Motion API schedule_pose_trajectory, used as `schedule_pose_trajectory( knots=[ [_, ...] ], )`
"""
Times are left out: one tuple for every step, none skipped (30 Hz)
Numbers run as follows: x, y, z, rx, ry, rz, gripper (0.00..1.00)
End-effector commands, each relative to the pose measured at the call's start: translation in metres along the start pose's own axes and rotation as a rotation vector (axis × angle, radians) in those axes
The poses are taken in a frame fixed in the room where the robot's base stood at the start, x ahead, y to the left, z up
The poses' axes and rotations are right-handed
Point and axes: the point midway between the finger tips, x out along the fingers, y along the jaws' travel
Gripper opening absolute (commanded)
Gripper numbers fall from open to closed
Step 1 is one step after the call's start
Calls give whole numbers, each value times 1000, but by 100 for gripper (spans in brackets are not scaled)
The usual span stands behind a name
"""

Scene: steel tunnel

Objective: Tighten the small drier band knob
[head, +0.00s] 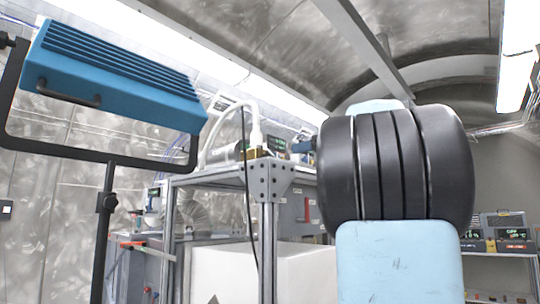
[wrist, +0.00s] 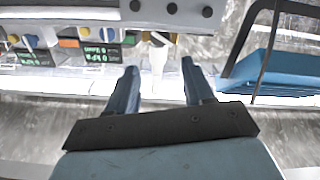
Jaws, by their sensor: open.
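My gripper (wrist: 160,80) shows in the wrist view with its two blue-grey fingers spread apart and nothing between them. Beyond the fingers, at the upper left, is a row of small devices with coloured parts. I cannot tell which, if any, is the small drier band knob. The fingers look apart from all of these.
A metal-framed bench (head: 216,177) carries a white hose (head: 212,135) and small display units. A blue lamp (head: 115,75) on a black stand (head: 107,205) rises at the left; it appears at the wrist view's right (wrist: 270,72). A shelf (head: 500,254) with instruments stands at the far right.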

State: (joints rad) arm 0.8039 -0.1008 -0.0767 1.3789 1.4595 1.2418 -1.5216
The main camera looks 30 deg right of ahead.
Motion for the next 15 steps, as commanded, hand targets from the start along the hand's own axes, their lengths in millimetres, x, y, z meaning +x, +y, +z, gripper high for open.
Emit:
schedule_pose_trajectory(
  knots=[
    [6,0,0,1,0,-2,52],
    [10,0,0,1,0,-1,52],
    [16,0,0,1,-1,0,52],
    [21,0,0,1,0,-1,52],
    [26,0,0,1,-1,-1,52],
    [33,0,0,0,-1,0,52],
    [39,0,0,1,-1,-1,52],
    [44,0,0,1,0,-1,52],
    [51,0,0,2,0,0,52],
    [57,0,0,3,0,-1,52],
    [62,0,0,2,0,-1,52],
    [69,0,0,2,0,-1,52],
    [74,0,0,2,0,-2,52],
    [80,0,0,2,0,-2,52],
    [87,0,0,2,0,-2,52]
  ],
)
